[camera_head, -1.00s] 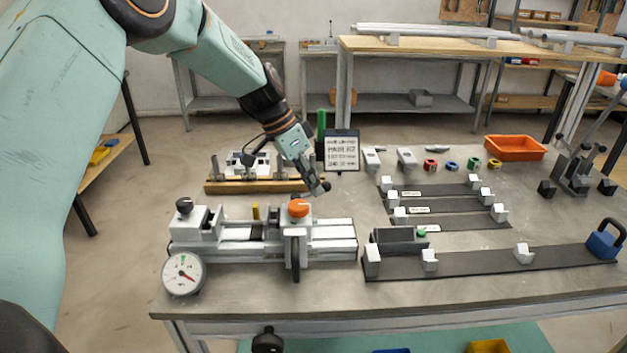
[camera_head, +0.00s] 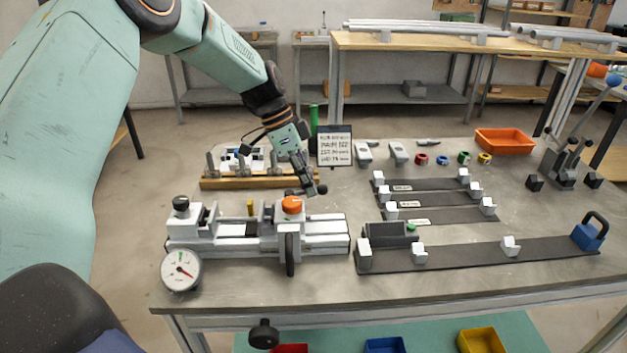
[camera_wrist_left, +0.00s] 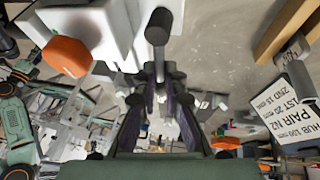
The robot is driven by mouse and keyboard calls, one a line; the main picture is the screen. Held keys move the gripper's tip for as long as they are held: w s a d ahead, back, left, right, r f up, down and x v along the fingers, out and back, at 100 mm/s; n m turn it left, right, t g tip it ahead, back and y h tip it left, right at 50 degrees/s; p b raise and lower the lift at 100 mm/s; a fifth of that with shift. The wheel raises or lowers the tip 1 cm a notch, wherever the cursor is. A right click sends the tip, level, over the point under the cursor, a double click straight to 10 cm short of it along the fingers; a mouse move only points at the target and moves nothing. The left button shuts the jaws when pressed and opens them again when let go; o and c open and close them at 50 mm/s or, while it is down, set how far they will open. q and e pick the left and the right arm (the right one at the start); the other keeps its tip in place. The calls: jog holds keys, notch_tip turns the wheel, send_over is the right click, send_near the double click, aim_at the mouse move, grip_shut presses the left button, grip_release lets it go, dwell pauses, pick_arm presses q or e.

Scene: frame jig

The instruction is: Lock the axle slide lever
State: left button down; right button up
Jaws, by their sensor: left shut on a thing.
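The axle slide fixture (camera_head: 325,227) is a pale metal rail with blocks, at the left of the bench. An orange knob (camera_head: 292,204) tops its right-hand block; it also shows in the wrist view (camera_wrist_left: 66,56). My left gripper (camera_head: 311,191) is just behind and right of this knob, pointing down. In the wrist view its fingers (camera_wrist_left: 163,100) are shut around the lever (camera_wrist_left: 158,28), a grey rod with a dark cylindrical end. The lever's base is hidden. My right gripper is not in view.
A dial gauge (camera_head: 181,270) stands at the fixture's front left. Dark strips with white blocks (camera_head: 364,256) lie to the right. An orange tray (camera_head: 504,140) is at the back right.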

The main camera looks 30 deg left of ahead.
pick_arm(q)
jog(key=shift+w+r, duration=0.2)
jog(key=shift+r, duration=0.15)
jog(key=c, duration=1.7)
grip_release()
jog(key=shift+o, duration=1.4)
jog(key=shift+s+d+f, duration=0.15)
jog(key=v, duration=1.2)
